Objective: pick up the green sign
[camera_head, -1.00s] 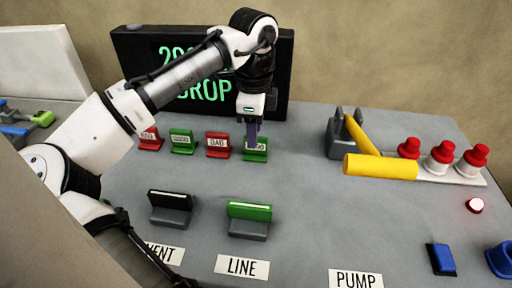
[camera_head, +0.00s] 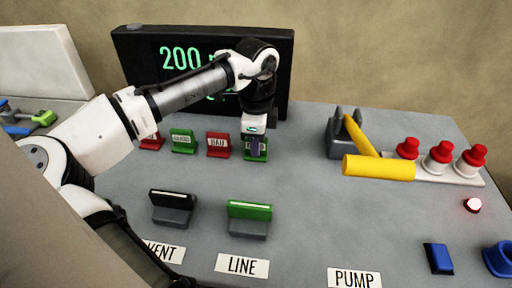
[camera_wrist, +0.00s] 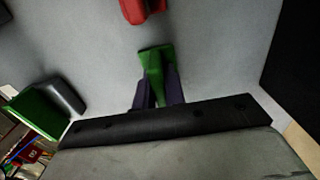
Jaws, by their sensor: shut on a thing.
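A small green sign (camera_head: 263,155) stands at the right end of a row of red and green signs on the grey panel top. My gripper (camera_head: 255,148) points down over it and hides most of its face. In the wrist view the two dark fingers of my gripper (camera_wrist: 158,95) are shut on the green sign (camera_wrist: 155,58), one on each side. The sign looks to be at or close to the panel surface. A second green sign (camera_head: 182,141) stands farther left in the row, apart from my gripper.
A red sign (camera_head: 217,145) stands just left of the held one. A black display (camera_head: 128,50) rises behind. A green LINE switch (camera_head: 249,216) and a black VENT switch (camera_head: 172,206) are in front. A yellow handle (camera_head: 380,168) and red-topped knobs (camera_head: 442,152) lie right.

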